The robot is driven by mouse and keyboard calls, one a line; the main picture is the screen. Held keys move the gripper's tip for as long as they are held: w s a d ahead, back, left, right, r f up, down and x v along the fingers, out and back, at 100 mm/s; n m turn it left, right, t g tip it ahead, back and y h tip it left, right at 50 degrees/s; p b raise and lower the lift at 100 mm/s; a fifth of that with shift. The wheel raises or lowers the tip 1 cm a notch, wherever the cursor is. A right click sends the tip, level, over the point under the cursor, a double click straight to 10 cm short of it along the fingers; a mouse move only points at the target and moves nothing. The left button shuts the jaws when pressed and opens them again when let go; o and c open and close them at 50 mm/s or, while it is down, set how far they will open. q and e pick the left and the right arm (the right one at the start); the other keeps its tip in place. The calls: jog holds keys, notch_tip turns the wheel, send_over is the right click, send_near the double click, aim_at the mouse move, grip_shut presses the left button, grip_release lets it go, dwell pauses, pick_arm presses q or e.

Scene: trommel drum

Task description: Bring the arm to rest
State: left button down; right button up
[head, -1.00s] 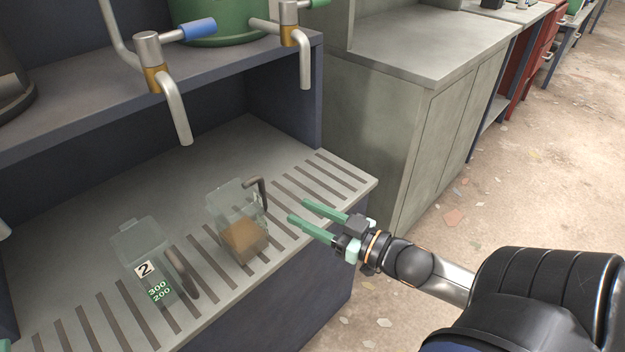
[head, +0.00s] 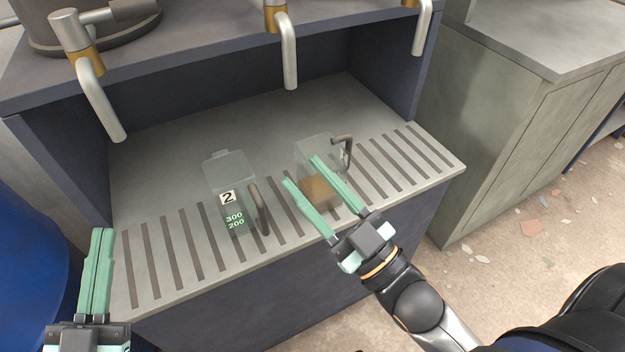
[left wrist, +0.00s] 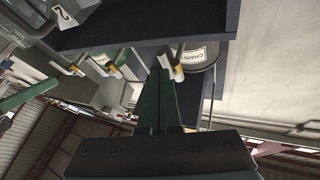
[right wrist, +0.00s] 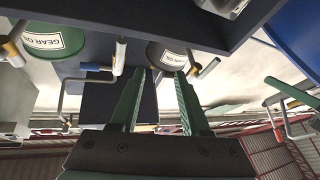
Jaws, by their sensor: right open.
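My left gripper (head: 102,232) is shut and empty at the left front of the slotted shelf, apart from the jugs. Its green fingers lie together in the left wrist view (left wrist: 162,72). My right gripper (head: 301,172) is open, its fingers spread and empty in the right wrist view (right wrist: 160,72). In the head view its fingers overlap a clear jug with brown liquid (head: 322,192); I cannot tell whether they touch it. A second clear jug (head: 232,178), marked 2, 300 and 200, looks empty. Both jugs stand upright on the shelf.
The slotted shelf (head: 160,180) has bare room around the jugs. Metal taps (head: 290,60) hang over it from the upper shelf. A blue drum (head: 30,265) stands at the left, and a grey cabinet (head: 510,130) at the right.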

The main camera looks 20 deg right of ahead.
pick_arm(q)
jog(key=shift+w+r+p, duration=0.1)
jog(key=shift+p, duration=0.25)
pick_arm(e)
jog(key=shift+w+h, duration=0.1)
jog(key=shift+h, duration=0.2)
pick_arm(q)
jog(key=s+a+f+n+g+y+p, duration=0.1)
jog(key=f+g+p, duration=0.4)
jog(key=p, duration=0.7)
jog(key=s+a+f+n+g+y+p, duration=0.2)
jog(key=s+f+n+g+y+p, duration=0.2)
jog(key=p, duration=0.7)
notch_tip(320, 180, down, 3)
jog(key=shift+s+f+g+y+p, duration=0.15)
jog(key=shift+s+g+y+p, duration=0.3)
jog(key=shift+s+g, duration=0.75)
pick_arm(e)
jog(key=s+d+f+m+g+h, duration=0.3)
jog(key=s+f+m+g+h, duration=0.2)
jog(key=f+g, duration=0.6)
jog(key=shift+s+f+g+h, duration=0.3)
jog(key=shift+s+f, duration=0.3)
jog(key=shift+s, duration=0.55)
